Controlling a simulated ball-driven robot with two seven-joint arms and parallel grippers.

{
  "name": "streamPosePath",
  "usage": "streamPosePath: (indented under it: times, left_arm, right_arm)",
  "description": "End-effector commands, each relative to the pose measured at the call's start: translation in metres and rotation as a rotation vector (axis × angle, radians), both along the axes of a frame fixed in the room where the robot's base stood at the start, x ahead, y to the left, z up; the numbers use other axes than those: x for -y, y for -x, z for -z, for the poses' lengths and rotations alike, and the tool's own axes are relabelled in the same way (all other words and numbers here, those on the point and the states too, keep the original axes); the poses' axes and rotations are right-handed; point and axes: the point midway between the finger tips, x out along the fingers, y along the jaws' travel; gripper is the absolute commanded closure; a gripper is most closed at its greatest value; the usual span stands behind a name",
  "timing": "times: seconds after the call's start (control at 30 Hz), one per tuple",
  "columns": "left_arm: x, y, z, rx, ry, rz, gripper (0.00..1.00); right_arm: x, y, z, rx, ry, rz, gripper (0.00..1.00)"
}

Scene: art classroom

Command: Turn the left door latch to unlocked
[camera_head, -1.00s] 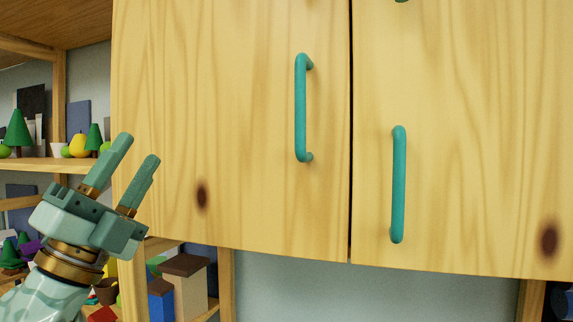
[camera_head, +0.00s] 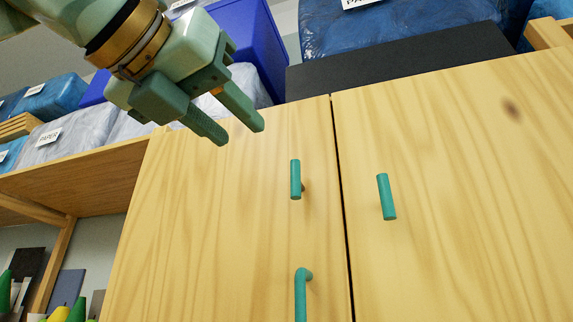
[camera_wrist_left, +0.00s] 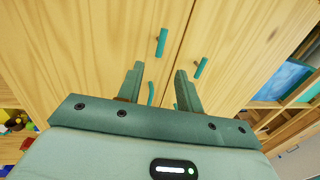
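The left door latch (camera_head: 296,179) is a short teal bar on the left cabinet door (camera_head: 220,230), nearly upright. It also shows in the left wrist view (camera_wrist_left: 161,42), beyond the fingers. The right door latch (camera_head: 386,197) is a similar bar, its top leaning slightly left; it shows in the wrist view too (camera_wrist_left: 200,68). My left gripper (camera_head: 240,134) is open and empty, up and left of the left latch and apart from it. In the wrist view its spread fingers (camera_wrist_left: 159,82) point toward the doors. My right gripper is in neither view.
The left door's teal handle (camera_head: 301,298) sticks out below its latch. A dark flat box (camera_head: 400,62) and a blue bin (camera_head: 245,35) are above the cabinet. Open shelving (camera_head: 80,175) stands left. The door face around the latches is clear.

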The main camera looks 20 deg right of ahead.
Motion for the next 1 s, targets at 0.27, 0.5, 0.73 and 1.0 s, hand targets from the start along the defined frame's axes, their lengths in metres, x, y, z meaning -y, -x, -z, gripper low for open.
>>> streamPosePath:
  times: [0.27, 0.5, 0.73, 1.0]
  left_arm:
    - [0.053, -0.05, -0.005, -0.004, -0.002, 0.006, 0.64]
    - [0.083, -0.081, -0.004, -0.001, 0.0, 0.005, 0.64]
    - [0.092, -0.09, -0.001, 0.001, 0.0, 0.005, 0.64]
    - [0.092, -0.09, 0.0, 0.001, 0.001, 0.004, 0.81]
  right_arm:
    - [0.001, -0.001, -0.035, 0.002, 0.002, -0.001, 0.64]
    - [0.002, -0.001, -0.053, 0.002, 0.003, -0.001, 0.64]
    - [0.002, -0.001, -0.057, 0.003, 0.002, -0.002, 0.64]
    - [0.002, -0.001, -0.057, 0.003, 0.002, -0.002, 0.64]
